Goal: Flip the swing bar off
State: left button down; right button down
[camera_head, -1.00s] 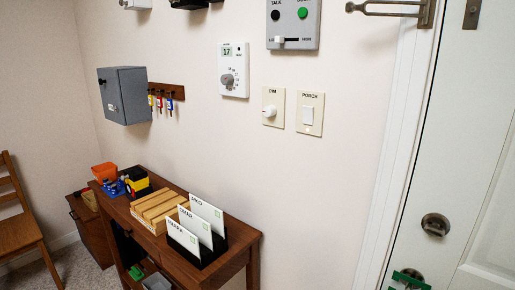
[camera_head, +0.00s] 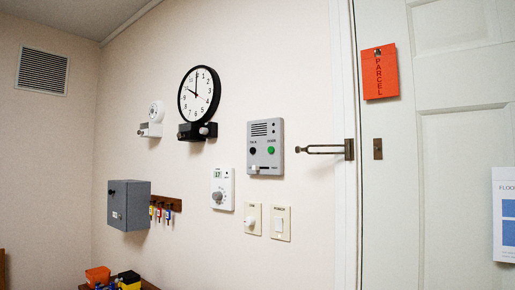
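The swing bar (camera_head: 325,149) is a metal loop-shaped guard hinged on a bracket (camera_head: 349,149) at the door frame. Its loop points left, out over the wall and away from the door. A small metal plate (camera_head: 378,148) is on the white door (camera_head: 430,200), to the right of the bracket, and the bar is apart from it. Neither of my grippers is in view.
A grey intercom (camera_head: 265,147) is on the wall just left of the bar. An orange parcel tag (camera_head: 380,72) hangs on the door.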

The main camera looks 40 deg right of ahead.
aim_at(298, 149)
jog(key=u, duration=0.1)
jog(key=k, duration=0.35)
jog(key=u, duration=0.1)
jog(key=i, duration=1.55)
jog(key=z, duration=1.3)
